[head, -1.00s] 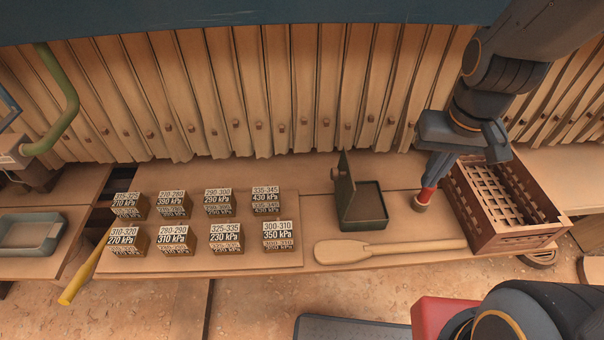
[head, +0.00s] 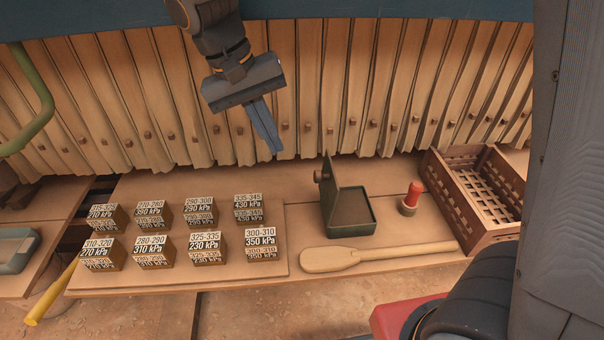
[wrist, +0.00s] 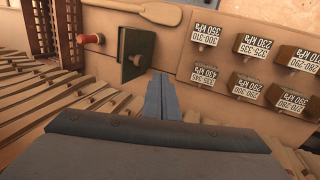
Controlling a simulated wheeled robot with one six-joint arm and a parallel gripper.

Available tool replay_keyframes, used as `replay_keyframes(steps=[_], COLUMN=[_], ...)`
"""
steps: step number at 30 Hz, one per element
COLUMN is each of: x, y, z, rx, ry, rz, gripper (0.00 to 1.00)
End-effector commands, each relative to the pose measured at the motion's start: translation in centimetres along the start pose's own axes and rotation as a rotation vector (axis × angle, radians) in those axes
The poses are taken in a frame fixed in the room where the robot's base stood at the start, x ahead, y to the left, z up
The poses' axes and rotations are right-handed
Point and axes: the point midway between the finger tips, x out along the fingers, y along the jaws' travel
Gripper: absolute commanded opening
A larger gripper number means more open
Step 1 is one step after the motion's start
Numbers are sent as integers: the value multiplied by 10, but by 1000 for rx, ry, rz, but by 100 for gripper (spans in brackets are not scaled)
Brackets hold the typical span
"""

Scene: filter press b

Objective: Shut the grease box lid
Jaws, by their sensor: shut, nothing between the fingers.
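The grease box (head: 349,228) is a small dark green box on the bench, with its lid (head: 327,182) standing up open on its left side. Its inside shows dark brown. In the wrist view the box (wrist: 142,48) lies just beyond my fingertips, to the upper left. My gripper (head: 275,150) is shut and empty. In the head view it hangs in front of the wooden plates, to the left of the lid and higher in the picture, apart from it. The fingers also show in the wrist view (wrist: 159,78).
A red-handled tool (head: 412,198) stands right of the box, beside a slatted crate (head: 462,205). A wooden paddle (head: 380,253) lies in front. Several labelled pressure blocks (head: 205,247) stand on a board at the left. Wooden plates (head: 300,90) line the back.

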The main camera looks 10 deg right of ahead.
Motion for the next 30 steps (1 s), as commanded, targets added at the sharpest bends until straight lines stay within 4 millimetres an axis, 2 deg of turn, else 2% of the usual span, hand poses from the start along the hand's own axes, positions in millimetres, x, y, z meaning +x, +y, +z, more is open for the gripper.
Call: replay_keyframes(steps=[4, 8, 11, 23, 30], x=[-7, 0, 13, 91, 102], y=[-11, -11, -10, -7, 22], z=[-2, -1, -1, -1, -2], rx=[7, 12, 12, 10, 13], ry=[10, 9, 7, 6, 9], rz=[30, 36, 35, 34, 32], gripper=[0, 0, 0, 0, 0])
